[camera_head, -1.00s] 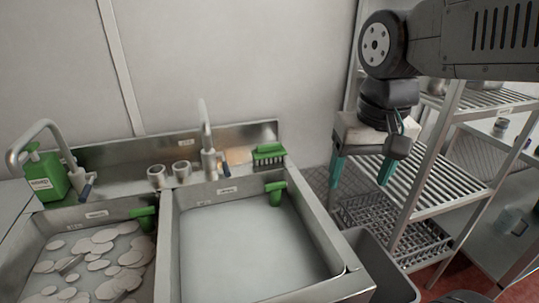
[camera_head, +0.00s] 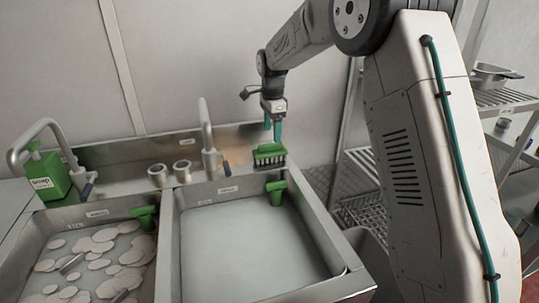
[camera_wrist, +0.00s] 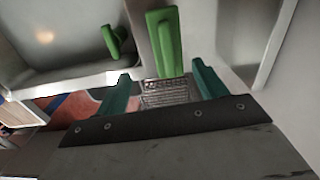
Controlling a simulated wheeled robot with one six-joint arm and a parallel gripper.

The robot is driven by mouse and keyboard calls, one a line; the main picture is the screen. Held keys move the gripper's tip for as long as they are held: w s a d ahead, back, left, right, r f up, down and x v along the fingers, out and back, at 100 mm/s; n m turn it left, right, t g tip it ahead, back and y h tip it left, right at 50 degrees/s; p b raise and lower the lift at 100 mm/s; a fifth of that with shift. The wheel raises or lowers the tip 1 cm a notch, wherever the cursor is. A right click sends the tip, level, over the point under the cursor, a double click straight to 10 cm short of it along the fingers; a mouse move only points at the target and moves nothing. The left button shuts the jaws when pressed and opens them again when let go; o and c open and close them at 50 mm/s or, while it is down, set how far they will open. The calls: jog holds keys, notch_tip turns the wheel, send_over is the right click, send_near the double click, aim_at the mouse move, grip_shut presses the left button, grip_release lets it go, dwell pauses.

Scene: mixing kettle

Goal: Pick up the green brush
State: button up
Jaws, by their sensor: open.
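The green brush (camera_head: 269,152) with dark bristles rests on the back ledge of the right sink, at its right corner. My gripper (camera_head: 273,130) is above the brush in the head view, its teal fingers pointing down and close to the brush's top. In the wrist view the green brush (camera_wrist: 164,42) shows as a long green shape ahead of and between the teal fingers of my gripper (camera_wrist: 161,70). The fingers are apart and nothing is held. I cannot tell whether they touch the brush.
A green handle (camera_head: 276,192) sits on the right sink's inner wall, below the brush; another (camera_head: 145,217) is by the left sink, which holds several pale discs. A faucet (camera_head: 209,140), two metal cups and a soap bottle (camera_head: 45,175) stand left. A wire rack stands right.

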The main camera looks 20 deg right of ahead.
aim_at(270, 144)
jog(key=shift+w+f+m, duration=0.3)
jog(key=shift+w+f, duration=0.25)
jog(key=shift+f, duration=0.35)
jog(key=f, duration=0.7)
jog(key=shift+w+a+f, duration=0.1)
jog(key=shift+a+f, duration=0.05)
jog(key=shift+a, duration=0.05)
jog(key=c, duration=1.2)
jog(key=shift+r, duration=0.5)
notch_tip(270, 144, up, 3)
jog(key=shift+f, duration=0.1)
jog(key=s, duration=0.5)
jog(key=s+r, duration=0.1)
jog(key=s, duration=1)
jog(key=shift+r, duration=0.15)
